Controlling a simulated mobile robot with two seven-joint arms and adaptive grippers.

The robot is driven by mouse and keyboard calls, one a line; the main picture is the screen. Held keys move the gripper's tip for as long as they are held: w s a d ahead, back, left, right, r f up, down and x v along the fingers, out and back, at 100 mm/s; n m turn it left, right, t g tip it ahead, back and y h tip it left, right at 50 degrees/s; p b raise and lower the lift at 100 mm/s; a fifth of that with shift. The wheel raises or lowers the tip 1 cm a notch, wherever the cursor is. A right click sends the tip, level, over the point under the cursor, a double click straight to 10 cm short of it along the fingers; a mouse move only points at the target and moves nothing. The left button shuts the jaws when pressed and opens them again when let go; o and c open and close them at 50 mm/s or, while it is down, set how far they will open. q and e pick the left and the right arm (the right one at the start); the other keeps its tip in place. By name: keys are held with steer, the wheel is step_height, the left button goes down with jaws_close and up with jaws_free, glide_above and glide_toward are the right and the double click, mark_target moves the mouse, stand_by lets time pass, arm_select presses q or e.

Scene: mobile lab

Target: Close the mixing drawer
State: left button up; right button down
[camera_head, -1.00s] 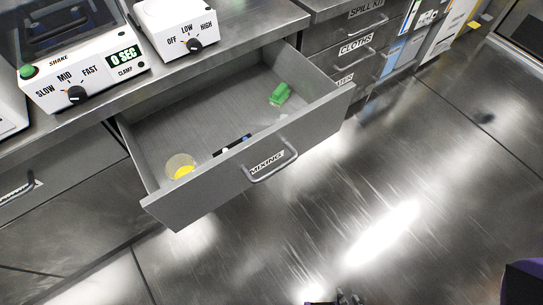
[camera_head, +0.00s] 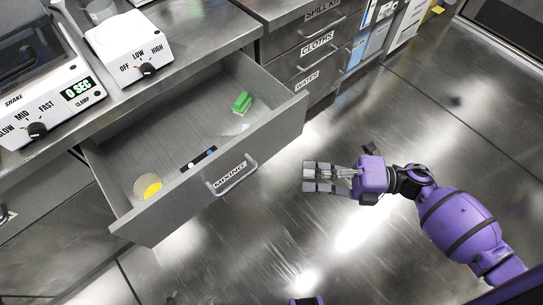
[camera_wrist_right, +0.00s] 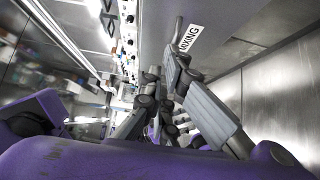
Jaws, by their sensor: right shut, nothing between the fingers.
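The mixing drawer (camera_head: 270,148) is pulled well out of the steel bench in the head view. Its front carries a "MIXING" label and a bar handle (camera_head: 233,175). Inside lie a green block (camera_head: 242,103), a dark strip with small round pieces (camera_head: 198,158) and a yellow round item (camera_head: 148,187). My right gripper (camera_head: 308,178) is shut and empty, to the right of the drawer front and apart from the handle. In the right wrist view, the drawer front with its label (camera_wrist_right: 191,38) shows beyond the fingers. My left gripper does not show.
A shaker (camera_head: 50,110) and a white dial unit (camera_head: 130,50) stand on the bench above the drawer. Shut drawers labelled "CLOTHS" (camera_head: 317,45) and "WATER" (camera_head: 308,78) are to the right. The floor (camera_head: 430,120) in front is clear.

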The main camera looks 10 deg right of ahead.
steer(key=w+a+p, duration=0.1)
steer(key=w+a, duration=0.4)
steer(key=a, duration=0.7)
steer(key=shift+a+r, duration=0.1)
